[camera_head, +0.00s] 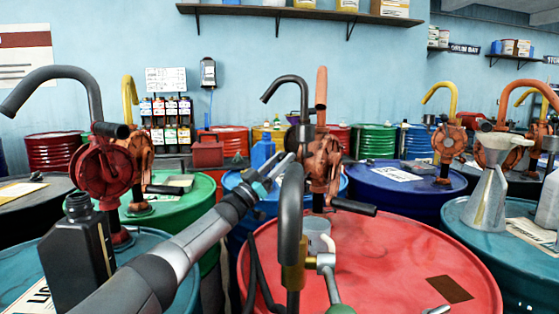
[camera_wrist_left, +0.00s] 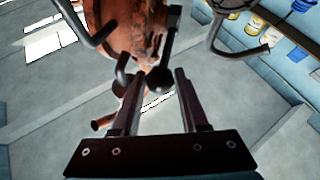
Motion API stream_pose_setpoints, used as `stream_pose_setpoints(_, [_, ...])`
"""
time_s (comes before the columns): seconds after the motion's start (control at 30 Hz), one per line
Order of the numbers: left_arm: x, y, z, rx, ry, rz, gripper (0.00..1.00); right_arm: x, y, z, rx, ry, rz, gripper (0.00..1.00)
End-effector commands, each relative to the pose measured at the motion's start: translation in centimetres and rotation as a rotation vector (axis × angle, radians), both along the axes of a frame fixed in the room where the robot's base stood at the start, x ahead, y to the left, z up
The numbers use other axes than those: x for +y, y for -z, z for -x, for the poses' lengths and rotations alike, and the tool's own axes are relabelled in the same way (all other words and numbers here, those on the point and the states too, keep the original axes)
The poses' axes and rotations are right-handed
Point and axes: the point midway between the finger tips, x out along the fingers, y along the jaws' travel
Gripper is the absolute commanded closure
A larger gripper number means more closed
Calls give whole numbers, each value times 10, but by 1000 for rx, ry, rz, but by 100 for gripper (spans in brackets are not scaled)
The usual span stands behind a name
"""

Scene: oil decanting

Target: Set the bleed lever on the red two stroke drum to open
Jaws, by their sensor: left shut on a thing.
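The red drum (camera_head: 385,265) stands at front centre. A rusty orange pump (camera_head: 322,165) rises from it, with a black crank handle (camera_head: 353,207). My left arm reaches in from the lower left, and its gripper (camera_head: 278,168) is beside the pump, partly behind a dark curved pipe (camera_head: 291,205). In the left wrist view my left gripper (camera_wrist_left: 158,78) is shut on the black ball knob (camera_wrist_left: 159,82) of a dark lever (camera_wrist_left: 171,35) by the rusty pump body (camera_wrist_left: 137,30). No lever marking is readable. My right gripper is not in view.
A black bottle (camera_head: 78,250) stands on the teal drum at left, below a red pump (camera_head: 102,165). A grey metal funnel can (camera_head: 488,190) stands on the right teal drum. Blue and green drums stand close behind, leaving little room between pumps.

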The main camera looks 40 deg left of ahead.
Motion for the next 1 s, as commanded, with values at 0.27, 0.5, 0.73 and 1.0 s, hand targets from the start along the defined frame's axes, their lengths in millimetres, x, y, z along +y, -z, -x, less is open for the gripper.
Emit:
stream_pose_setpoints(0.27, [1,13,-2,27,-9,-1,100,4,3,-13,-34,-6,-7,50])
stream_pose_setpoints(0.5, [1,13,-2,27,-9,0,100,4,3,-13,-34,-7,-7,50])
stream_pose_setpoints(0.73, [1,14,-3,27,-8,-1,100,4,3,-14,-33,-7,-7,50])
stream_pose_setpoints(1.0, [1,13,-2,24,-7,0,44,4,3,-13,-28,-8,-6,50])
